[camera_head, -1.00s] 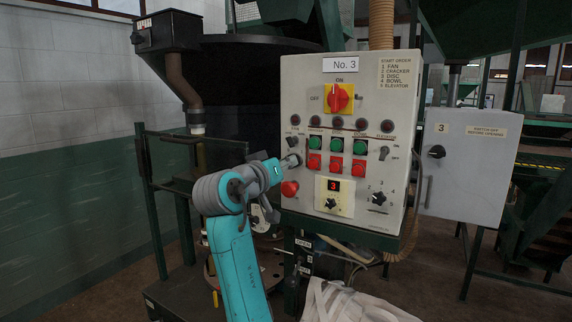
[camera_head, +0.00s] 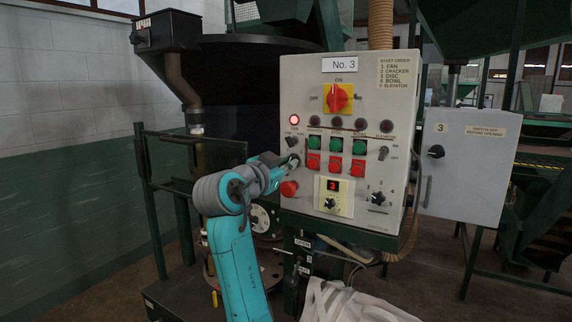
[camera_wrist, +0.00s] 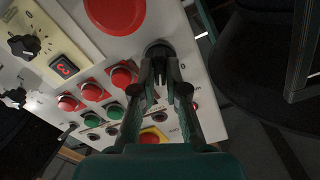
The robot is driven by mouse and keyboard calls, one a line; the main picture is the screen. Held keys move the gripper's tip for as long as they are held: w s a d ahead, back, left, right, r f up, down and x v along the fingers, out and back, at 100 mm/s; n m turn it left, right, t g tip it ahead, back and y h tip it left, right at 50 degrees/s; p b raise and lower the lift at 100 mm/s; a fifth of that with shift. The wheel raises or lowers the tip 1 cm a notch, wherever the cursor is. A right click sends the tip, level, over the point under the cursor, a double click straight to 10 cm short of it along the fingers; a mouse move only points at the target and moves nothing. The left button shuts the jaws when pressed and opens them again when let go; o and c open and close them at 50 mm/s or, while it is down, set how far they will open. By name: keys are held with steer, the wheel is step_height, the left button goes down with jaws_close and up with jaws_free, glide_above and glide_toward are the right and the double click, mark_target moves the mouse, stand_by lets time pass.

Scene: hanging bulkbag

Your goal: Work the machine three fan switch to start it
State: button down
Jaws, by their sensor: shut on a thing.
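The machine three control box (camera_head: 345,90) is a grey panel marked No. 3. The fan lamp (camera_head: 294,119) at the upper left of its lamp row glows bright red. My gripper (camera_head: 291,160) is at the panel's left edge, below the FAN label and above the red mushroom button (camera_head: 289,188). In the wrist view my gripper (camera_wrist: 160,70) has its fingers close together on the black fan switch (camera_wrist: 158,47). The fingers hide part of the switch, so its exact angle cannot be read.
Green buttons (camera_head: 336,145) and red buttons (camera_head: 336,163) sit right of my gripper. The red main switch (camera_head: 338,98) is above. A grey cabinet (camera_head: 468,165) stands at the right, and a white bag (camera_head: 350,305) hangs below the panel.

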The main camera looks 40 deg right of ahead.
steer(key=shift+m, duration=0.6)
steer(key=c, duration=1.2)
jaws_free()
steer(key=v, duration=1.2)
